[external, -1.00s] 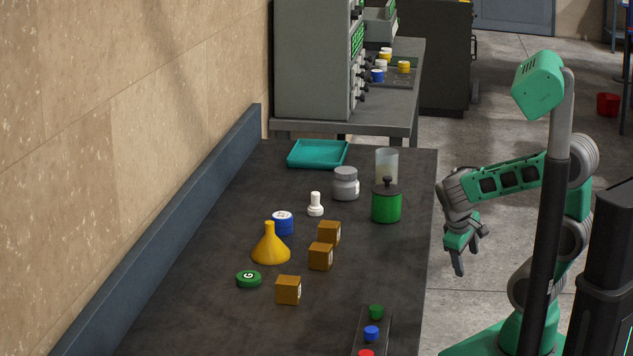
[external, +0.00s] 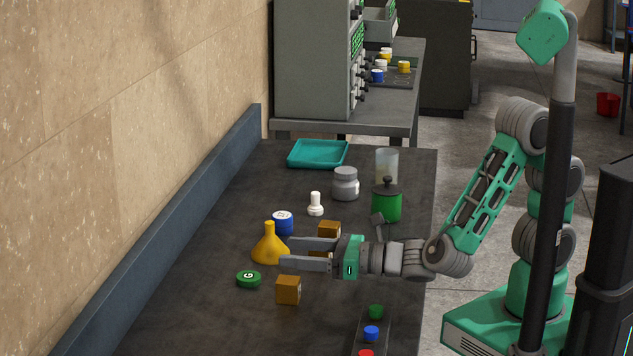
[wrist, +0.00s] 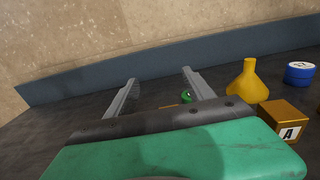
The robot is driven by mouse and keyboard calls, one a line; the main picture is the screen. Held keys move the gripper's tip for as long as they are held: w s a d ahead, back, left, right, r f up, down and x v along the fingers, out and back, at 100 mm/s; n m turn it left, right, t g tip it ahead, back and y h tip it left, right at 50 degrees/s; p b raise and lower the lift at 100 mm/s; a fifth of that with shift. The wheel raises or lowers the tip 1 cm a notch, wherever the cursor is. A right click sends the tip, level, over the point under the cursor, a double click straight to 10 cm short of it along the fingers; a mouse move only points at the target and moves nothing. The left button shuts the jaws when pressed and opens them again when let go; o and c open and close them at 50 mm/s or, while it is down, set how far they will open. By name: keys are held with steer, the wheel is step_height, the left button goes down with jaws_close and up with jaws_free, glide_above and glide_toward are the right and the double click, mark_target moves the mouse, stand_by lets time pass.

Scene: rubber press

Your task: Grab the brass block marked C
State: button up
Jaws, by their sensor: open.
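Three brass blocks stand on the dark bench in the external view: a front block (external: 288,290), a back block (external: 329,229), and a middle block (external: 320,254) mostly hidden by my gripper. No letter C can be read on any of them. In the wrist view one block (wrist: 283,120) shows the letter A, at the right. A sliver of another brass block (wrist: 168,106) shows between my fingers, its mark hidden. My gripper (external: 287,250) is open and empty, held level over the bench, fingers pointing left; its fingers also show in the wrist view (wrist: 158,77).
A yellow funnel (external: 268,247) stands by my fingertips. A green disc marked G (external: 248,279), a blue disc (external: 283,222), a white peg (external: 315,205), a grey jar (external: 345,184) and a green pot (external: 386,206) stand around. The bench's near left is clear.

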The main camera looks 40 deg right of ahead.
mark_target(299, 282)
step_height(299, 282, down, 6)
steer(key=shift+r+b, duration=0.1)
steer(key=shift+b, duration=0.95)
steer(key=shift+f, duration=0.55)
steer(key=x, duration=0.5)
steer(key=shift+w+r+p, duration=0.1)
steer(key=shift+p, duration=0.25)
jaws_close()
steer(key=shift+r, duration=0.1)
